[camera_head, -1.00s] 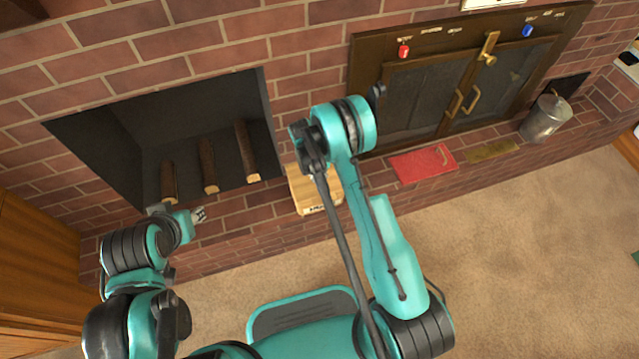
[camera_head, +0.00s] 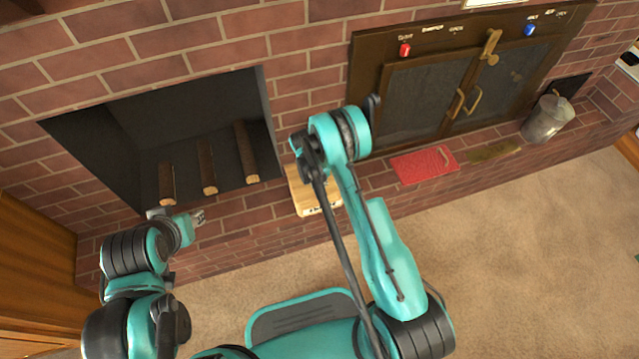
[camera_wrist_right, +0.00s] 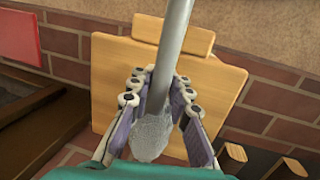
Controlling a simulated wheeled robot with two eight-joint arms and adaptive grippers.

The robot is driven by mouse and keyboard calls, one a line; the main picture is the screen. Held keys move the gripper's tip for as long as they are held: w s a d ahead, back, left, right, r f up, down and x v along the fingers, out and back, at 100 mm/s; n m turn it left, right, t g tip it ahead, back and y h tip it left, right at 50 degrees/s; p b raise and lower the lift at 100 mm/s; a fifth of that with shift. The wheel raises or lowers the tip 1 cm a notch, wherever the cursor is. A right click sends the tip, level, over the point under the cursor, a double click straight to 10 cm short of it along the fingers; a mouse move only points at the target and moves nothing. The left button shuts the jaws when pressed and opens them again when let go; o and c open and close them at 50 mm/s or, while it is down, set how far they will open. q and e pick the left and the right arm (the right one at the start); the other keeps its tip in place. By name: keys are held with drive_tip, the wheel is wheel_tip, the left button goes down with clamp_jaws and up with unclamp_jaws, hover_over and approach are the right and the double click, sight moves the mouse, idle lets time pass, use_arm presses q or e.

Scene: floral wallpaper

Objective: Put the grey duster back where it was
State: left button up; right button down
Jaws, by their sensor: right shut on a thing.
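The grey duster shows in the right wrist view as a pale grey rod (camera_wrist_right: 171,45) with a fuzzy grey end (camera_wrist_right: 152,138). My right gripper (camera_wrist_right: 160,88) is shut on it, with a finger on each side. In the head view the duster's long dark grey handle (camera_head: 340,235) slants down past my right forearm toward the bottom edge. There the right gripper's fingers and the duster's fuzzy end are hidden behind my wrist. My left gripper (camera_head: 199,217) is near the log fireplace's lower front; its fingers are too small to judge.
A wooden board (camera_head: 309,204) lies on the brick hearth behind my right gripper. The fireplace (camera_head: 110,130) holds several logs at left.

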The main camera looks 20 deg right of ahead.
drive_tip(key=c, duration=1.4)
unclamp_jaws()
